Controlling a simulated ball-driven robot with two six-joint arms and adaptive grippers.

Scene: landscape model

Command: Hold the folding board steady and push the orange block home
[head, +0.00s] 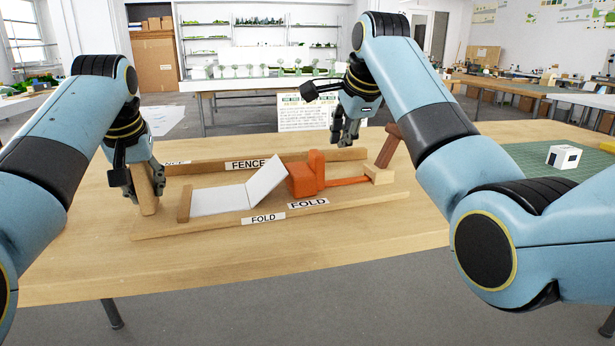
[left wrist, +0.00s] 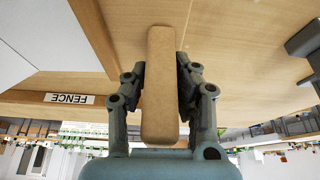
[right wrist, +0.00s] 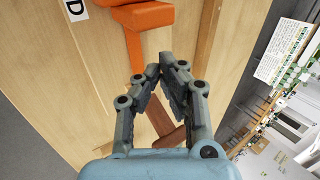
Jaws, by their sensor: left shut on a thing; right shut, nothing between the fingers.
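The white folding board (head: 218,199) lies between two wooden rails; its left panel is flat and its right panel (head: 265,183) is tilted up. The orange block (head: 303,178) stands at the raised panel's right side; contact is unclear. An orange bar (head: 346,182) runs right from it; both also show in the right wrist view (right wrist: 145,17). My left gripper (head: 147,182) is shut on a wooden bar (left wrist: 159,95), left of the board. My right gripper (right wrist: 160,72) is shut and empty, above the jig's right part near a brown slanted handle (head: 388,146).
The far rail carries a FENCE label (head: 247,165); the near rail (head: 340,206) has FOLD labels beside it. A printed sign (head: 305,115) stands behind. The near tabletop is clear.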

